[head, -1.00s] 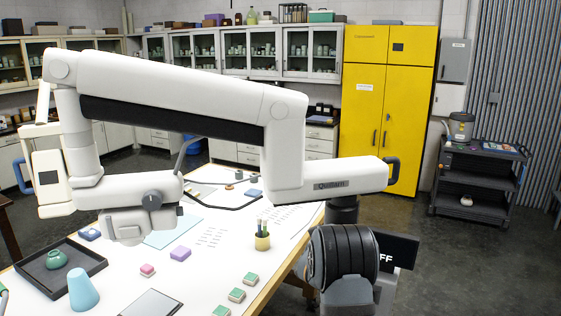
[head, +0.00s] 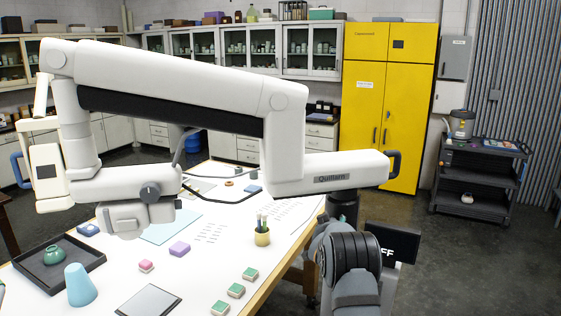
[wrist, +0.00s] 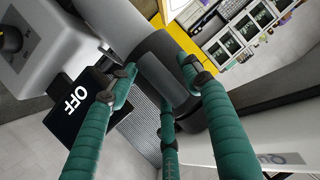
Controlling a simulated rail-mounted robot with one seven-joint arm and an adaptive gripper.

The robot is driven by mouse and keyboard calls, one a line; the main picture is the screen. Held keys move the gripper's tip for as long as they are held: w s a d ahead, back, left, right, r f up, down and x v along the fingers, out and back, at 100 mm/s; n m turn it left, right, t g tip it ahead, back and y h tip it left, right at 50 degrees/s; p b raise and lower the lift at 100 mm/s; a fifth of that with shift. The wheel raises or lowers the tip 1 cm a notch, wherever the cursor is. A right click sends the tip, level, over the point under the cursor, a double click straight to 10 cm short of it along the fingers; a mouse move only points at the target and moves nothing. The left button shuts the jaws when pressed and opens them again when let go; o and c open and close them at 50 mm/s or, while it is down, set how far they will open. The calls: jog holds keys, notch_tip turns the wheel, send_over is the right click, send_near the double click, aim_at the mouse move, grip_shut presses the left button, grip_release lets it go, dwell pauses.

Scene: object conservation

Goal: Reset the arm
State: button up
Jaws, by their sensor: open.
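My gripper (wrist: 160,82) shows in the wrist view with three dark green padded fingers. The fingers are spread, with nothing held between them. Behind the fingertips is a dark grey rounded cylinder, seemingly part of my own body. A black panel marked OFF (wrist: 80,107) is close beside the left finger; it also shows in the head view (head: 393,245). In the head view my white arm stretches across the picture above the table, and my gripper cannot be made out there.
The white table (head: 195,260) holds a dark tray (head: 90,266) with a green pot (head: 54,255), a blue cone (head: 80,285), a brush cup (head: 262,236) and several small blocks. A yellow cabinet (head: 365,120) and a black cart (head: 475,180) stand behind. Grey floor is open at right.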

jog(key=b, duration=0.2)
jog(key=shift+s+f+m+t+y+b, duration=0.2)
jog(key=shift+m+t+y+b, duration=0.1)
jog(key=shift+m+b, duration=0.1)
jog(key=shift+r+b, duration=0.2)
jog(key=shift+b, duration=0.15)
